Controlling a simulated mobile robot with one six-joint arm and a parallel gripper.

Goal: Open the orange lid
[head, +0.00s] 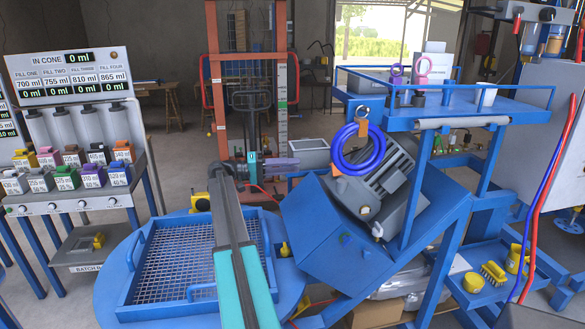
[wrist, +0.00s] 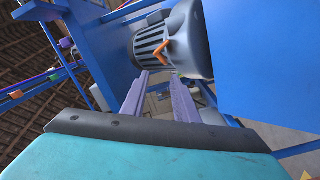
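I cannot tell for sure which part is the orange lid. An orange-topped container (head: 123,150) stands at the right end of the back row on the dispensing rack at the left. Orange pieces (head: 362,114) also sit on the tilted grey motor (head: 385,180), and an orange angled piece (wrist: 176,50) shows on the motor (wrist: 172,42) in the wrist view. My gripper (head: 296,162) points right, left of the motor. Its two lavender fingers (wrist: 158,76) are apart, with nothing seen between them. The motor lies beyond the fingertips.
A blue mixer housing (head: 340,235) carries the motor, with a blue ring (head: 360,150) hanging at it. A blue mesh tray (head: 195,255) lies below my arm. A blue shelf (head: 450,115) with cups stands at the right. A red frame (head: 210,80) stands behind.

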